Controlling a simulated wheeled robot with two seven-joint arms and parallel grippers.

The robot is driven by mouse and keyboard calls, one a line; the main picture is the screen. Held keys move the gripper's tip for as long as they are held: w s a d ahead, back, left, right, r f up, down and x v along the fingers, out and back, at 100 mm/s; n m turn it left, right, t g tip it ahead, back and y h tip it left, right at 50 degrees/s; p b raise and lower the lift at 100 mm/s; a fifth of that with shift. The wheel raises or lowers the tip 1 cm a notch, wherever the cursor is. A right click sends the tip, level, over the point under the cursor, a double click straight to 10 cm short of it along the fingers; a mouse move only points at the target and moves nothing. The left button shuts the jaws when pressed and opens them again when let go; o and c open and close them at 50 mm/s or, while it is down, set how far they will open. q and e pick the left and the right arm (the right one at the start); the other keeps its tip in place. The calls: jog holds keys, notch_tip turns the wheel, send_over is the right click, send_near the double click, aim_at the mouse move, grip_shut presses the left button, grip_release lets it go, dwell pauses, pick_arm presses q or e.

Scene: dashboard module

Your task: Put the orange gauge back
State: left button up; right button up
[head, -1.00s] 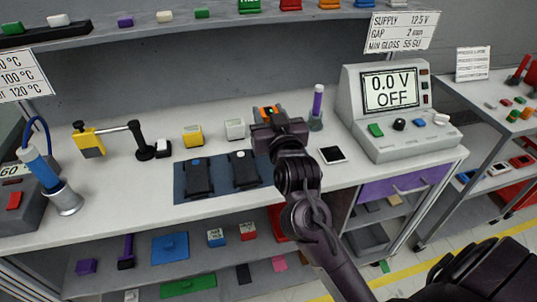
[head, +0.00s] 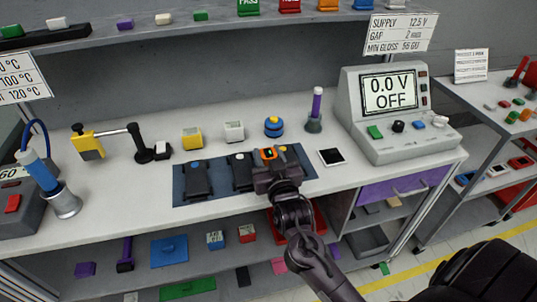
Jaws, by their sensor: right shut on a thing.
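My right gripper (head: 270,157) is shut on the orange gauge (head: 265,154), of which a small orange part with a light face shows between the fingers. The gripper is over the right part of the dark blue mat (head: 219,192) on the bench. Two black modules lie on that mat, one with a blue button (head: 197,181) and one to its right (head: 239,174), close beside the gripper. A yellow dot shows at the gripper's right edge. The gripper hides what is under it, and I cannot tell whether the gauge touches anything. My left gripper is not in view.
Behind the gripper stand a blue round part (head: 274,127), a white block (head: 234,131) and a yellow block (head: 192,138). A grey supply unit (head: 391,112) reads 0.0 V OFF.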

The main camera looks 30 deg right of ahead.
jog(key=o, duration=1.1)
jog(key=shift+f, duration=0.15)
